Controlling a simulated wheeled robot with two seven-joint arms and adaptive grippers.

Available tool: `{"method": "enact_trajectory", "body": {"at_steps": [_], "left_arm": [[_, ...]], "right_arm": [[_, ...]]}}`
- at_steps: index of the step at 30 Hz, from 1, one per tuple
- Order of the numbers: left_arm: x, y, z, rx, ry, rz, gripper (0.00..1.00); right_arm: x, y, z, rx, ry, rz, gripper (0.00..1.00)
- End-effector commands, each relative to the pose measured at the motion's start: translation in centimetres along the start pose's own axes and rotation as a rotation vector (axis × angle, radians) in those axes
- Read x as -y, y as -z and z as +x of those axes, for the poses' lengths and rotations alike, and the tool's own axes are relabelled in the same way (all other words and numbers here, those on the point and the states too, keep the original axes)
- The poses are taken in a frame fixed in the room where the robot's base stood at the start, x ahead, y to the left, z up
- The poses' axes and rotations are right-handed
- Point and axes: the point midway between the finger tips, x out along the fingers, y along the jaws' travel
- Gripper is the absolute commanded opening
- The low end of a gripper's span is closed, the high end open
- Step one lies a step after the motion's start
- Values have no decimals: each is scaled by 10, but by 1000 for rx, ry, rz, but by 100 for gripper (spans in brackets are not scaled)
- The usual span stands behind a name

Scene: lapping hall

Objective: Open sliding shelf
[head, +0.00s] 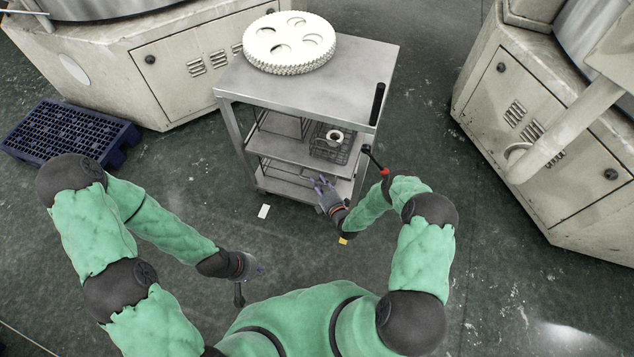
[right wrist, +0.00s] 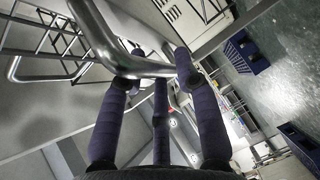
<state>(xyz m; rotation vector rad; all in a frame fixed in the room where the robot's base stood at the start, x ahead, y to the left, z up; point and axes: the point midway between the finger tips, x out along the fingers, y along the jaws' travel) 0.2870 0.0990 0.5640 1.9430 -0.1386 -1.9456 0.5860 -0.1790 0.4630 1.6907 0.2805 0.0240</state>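A grey metal cart (head: 310,88) with several levels stands ahead of me. Its middle shelf (head: 283,150) carries a wire basket (head: 327,150) with a pale ring-shaped part (head: 336,137) in it. A lower shelf (head: 285,186) sits below. My right gripper (head: 323,184) is at the front of the cart by the lower shelf. In the right wrist view a curved metal bar (right wrist: 100,35) crosses between my spread fingers (right wrist: 162,65); firm contact cannot be told. My left gripper (head: 258,270) is low and away from the cart; its finger opening is unclear.
White toothed discs (head: 290,42) are stacked on the cart top. Large beige machines stand left (head: 150,65) and right (head: 540,125). A blue pallet (head: 65,132) lies at left. A white card (head: 264,211) is on the floor. Open floor lies before the cart.

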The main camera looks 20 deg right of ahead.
Motion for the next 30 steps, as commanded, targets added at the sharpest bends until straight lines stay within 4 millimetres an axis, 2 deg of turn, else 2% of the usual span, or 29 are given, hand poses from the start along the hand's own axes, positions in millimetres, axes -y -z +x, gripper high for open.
{"method": "enact_trajectory", "body": {"at_steps": [6,14,15,18,26,30], "left_arm": [[2,0,5,0,0,0,0],[2,0,5,0,0,0,0],[2,0,5,0,0,0,0],[2,0,5,0,0,0,0],[2,0,5,0,0,0,0],[1,0,2,0,0,0,0]], "right_arm": [[0,0,15,-1,0,0,32],[0,0,16,0,0,0,32],[0,0,16,0,0,0,29],[0,0,16,0,0,0,1],[0,1,15,0,1,1,0],[2,8,8,0,3,2,0]]}}
